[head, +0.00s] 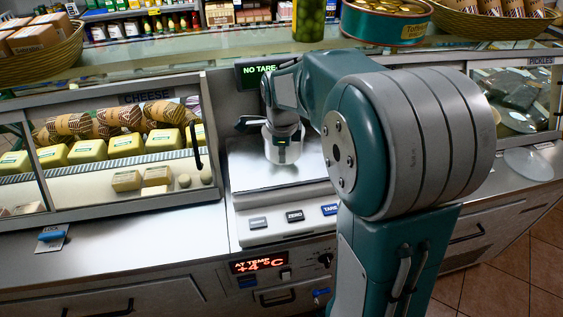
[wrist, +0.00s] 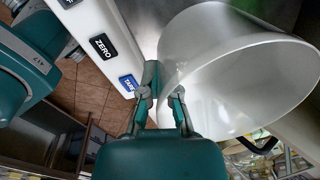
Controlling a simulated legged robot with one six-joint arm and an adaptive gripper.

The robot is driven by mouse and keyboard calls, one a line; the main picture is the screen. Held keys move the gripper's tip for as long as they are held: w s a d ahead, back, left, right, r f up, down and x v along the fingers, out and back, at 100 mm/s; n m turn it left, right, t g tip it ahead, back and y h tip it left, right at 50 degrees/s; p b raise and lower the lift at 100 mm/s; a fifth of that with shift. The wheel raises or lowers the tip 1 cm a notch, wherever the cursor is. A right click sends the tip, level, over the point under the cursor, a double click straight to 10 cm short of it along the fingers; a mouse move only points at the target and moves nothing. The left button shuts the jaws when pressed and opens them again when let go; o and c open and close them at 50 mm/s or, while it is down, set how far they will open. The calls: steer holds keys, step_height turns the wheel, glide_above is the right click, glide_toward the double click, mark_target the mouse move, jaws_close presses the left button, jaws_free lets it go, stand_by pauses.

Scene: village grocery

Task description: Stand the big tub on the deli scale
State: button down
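The big tub (wrist: 245,75) is a large, smooth white vessel filling the right half of the wrist view, with its open mouth showing. In the head view a pale rounded shape (head: 273,153) under my wrist, over the scale, appears to be the tub, partly covered. My gripper (wrist: 161,94) is at the tub's near edge, one finger outside and one over its mouth. The fingers stand apart, with a gap between them. The deli scale (head: 262,218) has a flat metal pan, and its display (head: 257,71) reads NO TARE. Contact between tub and pan cannot be judged.
A glazed cheese case (head: 110,208) stands left of the scale. A pickles case (head: 540,75) is at the right, with a clear disc (head: 528,163) on the counter before it. A glass shelf behind holds a jar (head: 308,20), a round tin (head: 388,22) and baskets.

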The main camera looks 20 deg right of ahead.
steer(key=shift+w+d+f, duration=0.2)
steer(key=shift+w+f, duration=0.15)
steer(key=shift+f, duration=1.7)
steer(key=c, duration=0.8)
jaws_free()
steer(key=shift+f, duration=0.1)
